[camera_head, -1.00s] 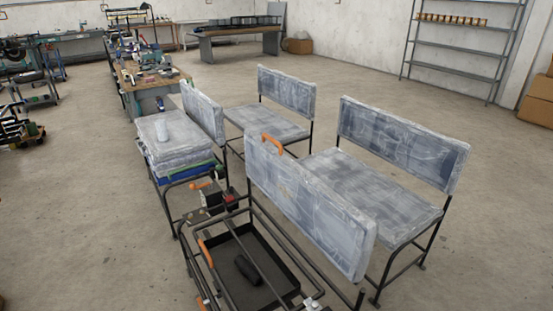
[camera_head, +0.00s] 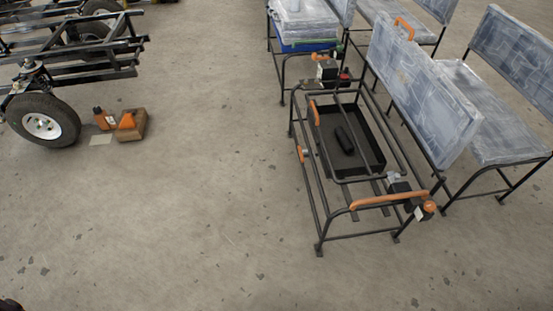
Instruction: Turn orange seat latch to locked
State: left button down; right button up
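A black metal seat frame (camera_head: 322,215) stands right of centre, with a grey wrapped backrest (camera_head: 420,90) on its right side. Neither of my grippers is in view.
A black tray (camera_head: 372,150) with a dark cylinder (camera_head: 345,138) lies inside the frame. More wrapped seats (camera_head: 500,120) stand at right. A wheeled chassis (camera_head: 45,125) and a brown box (camera_head: 132,128) are at left. The floor (camera_head: 190,210) between is clear.

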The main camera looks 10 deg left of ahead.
aim_at(301, 151)
jog(key=i+j+z, duration=0.1)
jog(key=z, duration=0.25)
jog(key=j+z, duration=0.1)
jog(key=z, duration=0.25)
jog(key=i+j+z, duration=0.15)
jog(key=z, duration=0.2)
jog(key=i+j+z, duration=0.25)
jog(key=j+z, duration=0.2)
jog(key=j, duration=0.8)
jog(key=j+z, duration=0.5)
jog(key=j, duration=0.8)
